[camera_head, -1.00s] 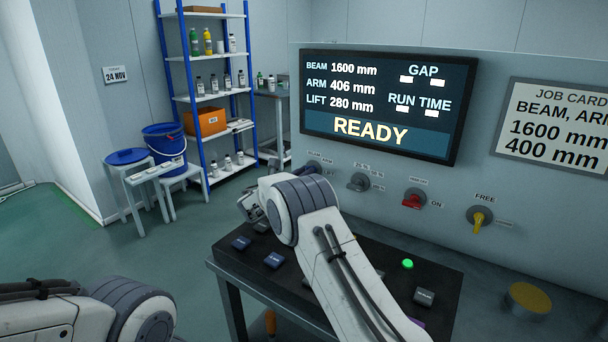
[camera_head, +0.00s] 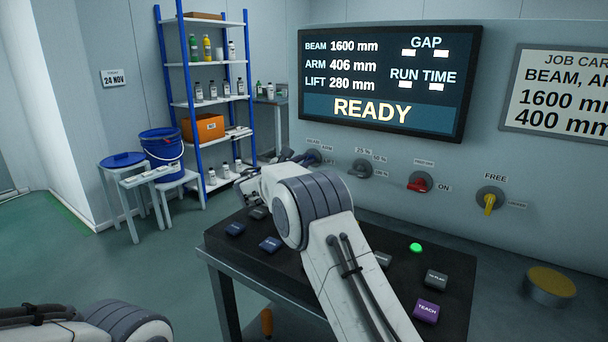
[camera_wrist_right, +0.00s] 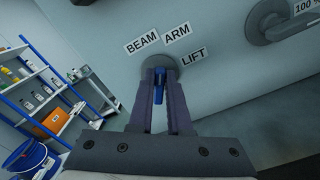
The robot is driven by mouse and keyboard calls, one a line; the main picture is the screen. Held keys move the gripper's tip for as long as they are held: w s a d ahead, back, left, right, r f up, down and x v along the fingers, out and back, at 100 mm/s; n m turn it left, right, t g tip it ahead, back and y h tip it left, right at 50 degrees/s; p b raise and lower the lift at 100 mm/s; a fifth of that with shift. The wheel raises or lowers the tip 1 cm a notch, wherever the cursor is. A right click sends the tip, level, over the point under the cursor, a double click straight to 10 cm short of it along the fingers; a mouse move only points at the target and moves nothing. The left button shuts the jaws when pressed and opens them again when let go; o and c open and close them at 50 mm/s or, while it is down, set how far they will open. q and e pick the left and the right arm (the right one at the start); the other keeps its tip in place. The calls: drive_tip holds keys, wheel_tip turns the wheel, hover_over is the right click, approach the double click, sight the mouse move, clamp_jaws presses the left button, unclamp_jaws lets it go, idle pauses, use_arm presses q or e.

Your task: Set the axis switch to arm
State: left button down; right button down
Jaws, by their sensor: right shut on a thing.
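The axis switch (camera_wrist_right: 158,90) is a blue handle on a round grey base on the panel. In the wrist view, the BEAM (camera_wrist_right: 140,40), ARM (camera_wrist_right: 177,32) and LIFT (camera_wrist_right: 194,56) labels surround its base. My right gripper (camera_wrist_right: 160,78) has its two dark fingers on either side of the blue handle and is shut on it. I cannot tell which label the handle points to. In the head view, the switch (camera_head: 314,157) shows small beside my right gripper (camera_head: 300,157). Only a link of my left arm shows at lower left; its gripper is out of view.
The screen (camera_head: 385,82) reads READY, ARM 406 mm. The job card (camera_head: 565,90) shows 400 mm. A grey knob (camera_head: 360,169), red switch (camera_head: 420,182) and yellow switch (camera_head: 490,200) sit to the right. A button console (camera_head: 455,265) lies below my right arm.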

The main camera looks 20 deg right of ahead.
drive_tip(key=shift+s+f+m+b, duration=0.1)
drive_tip(key=shift+f+m+b, duration=0.1)
drive_tip(key=shift+m+b, duration=1.1)
drive_tip(key=c, duration=0.9)
unclamp_jaws()
drive_tip(key=shift+r, duration=0.1)
drive_tip(key=v, duration=1)
drive_tip(key=shift+s+a, duration=0.15)
drive_tip(key=shift+s, duration=0.05)
